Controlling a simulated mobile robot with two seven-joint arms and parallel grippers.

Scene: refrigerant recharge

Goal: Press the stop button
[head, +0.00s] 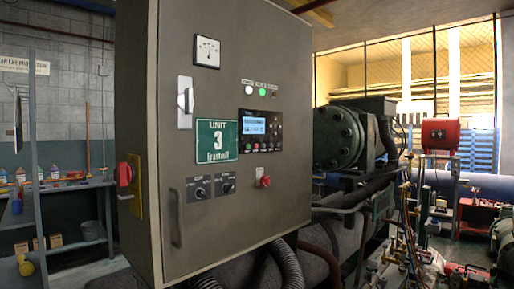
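A grey control cabinet (240,220) stands close in the left and middle of the head view. Its door bears a black controller (243,138) with a lit blue screen (254,126) and a row of small buttons (256,146) below it, some reddish and greenish; their labels are too small to read. A larger red knob-like button (263,181) sits lower right on the door. Above the controller, a white lamp (249,89) and a bright green lamp (263,91) show beside a darker one. Neither of my grippers is in view.
The door also has a gauge (207,52), two black rotary switches (200,190) and a handle (177,218). A red switch (124,174) juts from the cabinet's left side. A compressor (339,137) and hoses (284,266) crowd the right and below. A shelf (68,187) stands left.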

